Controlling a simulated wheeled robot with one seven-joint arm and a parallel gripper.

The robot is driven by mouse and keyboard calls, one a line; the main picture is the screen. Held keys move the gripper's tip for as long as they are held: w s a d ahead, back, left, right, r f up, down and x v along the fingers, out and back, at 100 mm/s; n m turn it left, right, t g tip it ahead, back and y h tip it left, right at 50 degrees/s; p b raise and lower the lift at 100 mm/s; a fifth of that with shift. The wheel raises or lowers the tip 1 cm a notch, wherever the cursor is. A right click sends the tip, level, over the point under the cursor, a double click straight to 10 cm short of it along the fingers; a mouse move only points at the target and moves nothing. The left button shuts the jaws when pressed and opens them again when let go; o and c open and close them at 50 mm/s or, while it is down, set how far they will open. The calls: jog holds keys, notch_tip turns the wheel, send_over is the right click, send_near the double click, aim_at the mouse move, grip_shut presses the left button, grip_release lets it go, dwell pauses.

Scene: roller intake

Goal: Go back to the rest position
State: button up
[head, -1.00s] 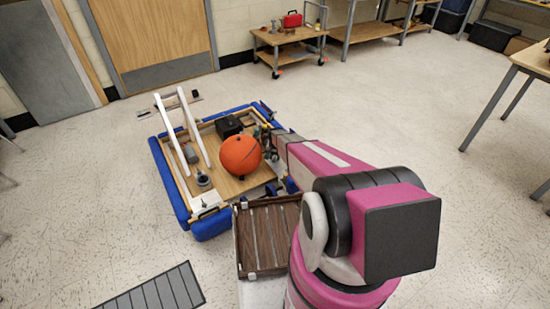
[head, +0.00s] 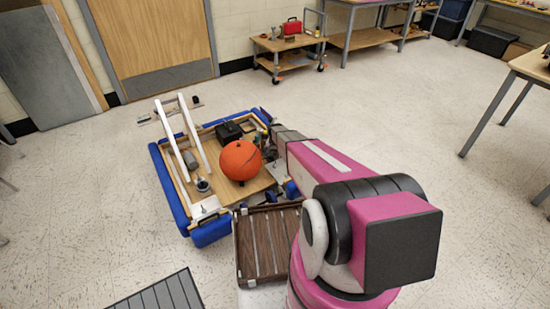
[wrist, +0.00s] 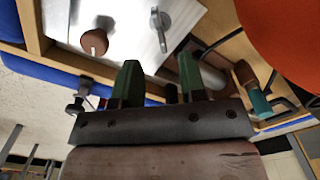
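My gripper (wrist: 158,80) shows in the wrist view with its two green-tipped fingers apart and nothing between them. Beyond the fingers lies a pale metal plate (wrist: 115,35) bearing a brown round knob (wrist: 94,41) and a silver lever (wrist: 160,27). In the head view my pink arm reaches forward to the right edge of a blue-edged play frame (head: 170,190). The gripper end there is small and partly hidden among objects beside the orange ball (head: 240,161). The ball also fills the top right of the wrist view (wrist: 288,30).
A slatted brown crate (head: 262,245) stands close below my arm. The frame carries white rails (head: 195,135) and a black box (head: 229,131). A wooden cart (head: 288,45) stands at the back and a table (head: 530,65) at the right. Open floor lies between them.

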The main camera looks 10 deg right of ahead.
dwell(0.3)
jog(key=s+r+n, duration=0.5)
jog(key=s+r, duration=2.6)
jog(key=s, duration=0.1)
jog(key=shift+s, duration=0.15)
jog(key=shift+s, duration=0.1)
